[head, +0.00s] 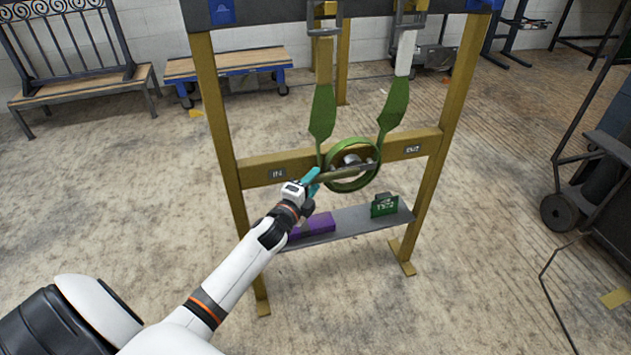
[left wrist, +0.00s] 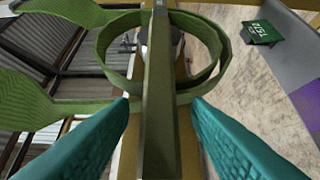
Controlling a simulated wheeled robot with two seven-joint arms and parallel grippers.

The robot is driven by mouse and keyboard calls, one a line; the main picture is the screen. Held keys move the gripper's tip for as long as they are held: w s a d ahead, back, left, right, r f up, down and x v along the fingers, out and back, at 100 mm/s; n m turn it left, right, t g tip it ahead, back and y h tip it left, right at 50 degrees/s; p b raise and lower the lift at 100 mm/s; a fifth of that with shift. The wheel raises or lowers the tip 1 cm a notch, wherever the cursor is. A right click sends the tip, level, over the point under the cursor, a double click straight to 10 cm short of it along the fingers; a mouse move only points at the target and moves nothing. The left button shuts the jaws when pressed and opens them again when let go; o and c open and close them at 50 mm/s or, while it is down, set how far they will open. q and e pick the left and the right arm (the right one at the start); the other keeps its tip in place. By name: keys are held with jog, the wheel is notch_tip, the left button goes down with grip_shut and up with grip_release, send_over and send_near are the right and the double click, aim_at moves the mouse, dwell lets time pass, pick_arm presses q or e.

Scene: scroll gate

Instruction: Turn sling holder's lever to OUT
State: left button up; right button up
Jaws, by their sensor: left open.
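The sling holder is a green ring (head: 332,152) on the yellow frame's crossbar, with two green straps (head: 322,112) rising from it. Its olive lever (head: 345,174) crosses the ring's front and points left, toward the IN label (head: 278,174). The OUT label (head: 413,149) is on the crossbar's right. My left gripper (head: 313,181) is at the lever's left end. In the left wrist view, the lever (left wrist: 160,80) runs between the open teal fingers, with gaps on both sides. The ring (left wrist: 103,50) shows beyond the fingertips. My right gripper is out of view.
A grey shelf (head: 345,219) below the crossbar holds a purple block (head: 313,226) and a green tag-like block (head: 384,206). A black wheeled cart (head: 560,212) stands at right. A bench (head: 82,85) and a low trolley (head: 228,65) stand behind. The floor in front is clear.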

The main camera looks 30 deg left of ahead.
pick_arm(q)
jog(key=shift+w, duration=0.85)
jog(key=shift+c, duration=0.4)
grip_shut()
jog(key=shift+f, duration=0.1)
